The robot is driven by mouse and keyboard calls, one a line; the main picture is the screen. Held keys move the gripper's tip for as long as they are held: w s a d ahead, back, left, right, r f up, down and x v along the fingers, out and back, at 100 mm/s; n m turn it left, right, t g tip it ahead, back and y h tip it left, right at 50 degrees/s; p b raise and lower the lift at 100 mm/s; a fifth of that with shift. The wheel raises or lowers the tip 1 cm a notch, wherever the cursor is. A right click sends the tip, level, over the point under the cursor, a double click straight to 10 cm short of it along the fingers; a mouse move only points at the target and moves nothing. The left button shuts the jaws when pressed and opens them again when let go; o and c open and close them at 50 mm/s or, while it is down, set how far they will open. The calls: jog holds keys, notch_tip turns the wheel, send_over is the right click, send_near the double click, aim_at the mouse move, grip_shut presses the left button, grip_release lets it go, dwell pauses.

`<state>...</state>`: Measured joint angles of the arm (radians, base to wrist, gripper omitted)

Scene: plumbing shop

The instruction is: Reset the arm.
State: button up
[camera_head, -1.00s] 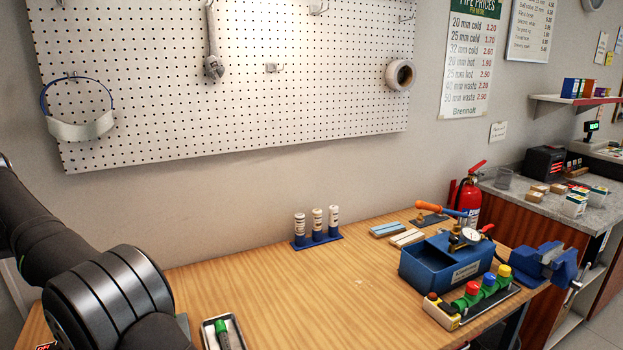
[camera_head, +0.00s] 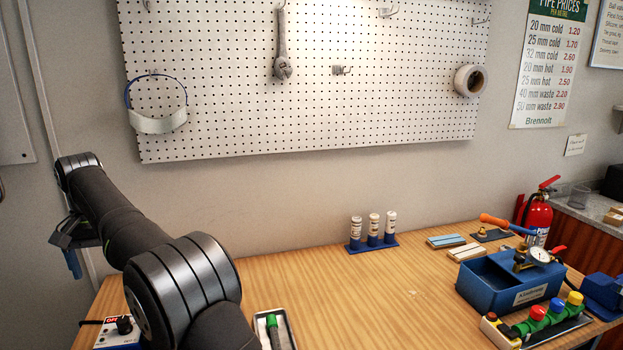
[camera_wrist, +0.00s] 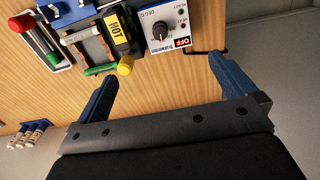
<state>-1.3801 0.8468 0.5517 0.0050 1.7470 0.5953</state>
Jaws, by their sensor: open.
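My gripper (camera_head: 72,245) is at the left of the head view, beyond the table's left end and in front of the wall. In the wrist view my gripper (camera_wrist: 167,88) shows two blue fingers spread wide apart, with nothing between them. The fingers are clear of the things on the bench. My dark arm reaches from the bottom of the head view up to the left.
A control box (camera_head: 118,332) with a black knob sits at the table's left. The wrist view shows a tool labelled HOT (camera_wrist: 116,30) beside it. Vials (camera_head: 373,228), a blue bin (camera_head: 500,285) and colored valves (camera_head: 540,315) stand to the right. The table's middle is clear.

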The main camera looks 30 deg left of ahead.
jog(key=shift+f, duration=0.1)
notch_tip(320, 180, down, 4)
notch_tip(320, 180, up, 9)
notch_tip(320, 180, down, 10)
jog(key=shift+f, duration=0.25)
notch_tip(320, 180, up, 10)
jog(key=d+f, duration=0.3)
jog(key=d, duration=0.9)
jog(key=w+d+f, duration=0.1)
jog(key=d+f, duration=0.3)
jog(key=d, duration=0.8)
jog(key=w+d+f+t+y, duration=0.1)
jog(key=d+f, duration=0.2)
jog(key=d, duration=0.9)
jog(key=shift+w+f, duration=0.2)
jog(key=shift+w, duration=0.05)
jog(key=shift+c, duration=0.4)
